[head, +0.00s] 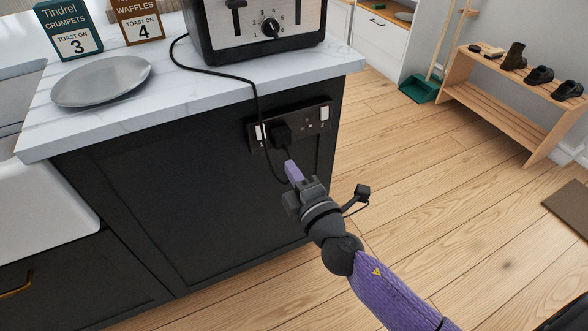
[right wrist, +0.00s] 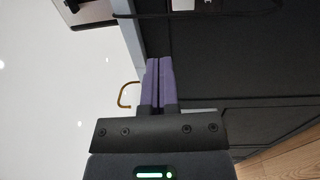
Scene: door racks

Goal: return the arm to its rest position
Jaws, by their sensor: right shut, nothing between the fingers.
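My right gripper (head: 292,170) is shut and empty, with its purple fingers together. In the head view it is in front of the dark side panel of the counter, just below the black plug (head: 282,134) in the double socket (head: 306,122). I cannot tell whether the fingertips touch the panel or the cord. In the right wrist view the purple fingers (right wrist: 158,84) lie side by side with no object between them. My right arm comes in from the lower right. My left gripper is not in view.
The counter (head: 180,100) carries a toaster (head: 258,28), a grey plate (head: 101,81) and two toast-setting cards. The toaster's cord hangs over the edge to the socket. A white sink (head: 40,215) is at the left. Open wooden floor (head: 440,190) and a shoe rack (head: 500,104) are at the right.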

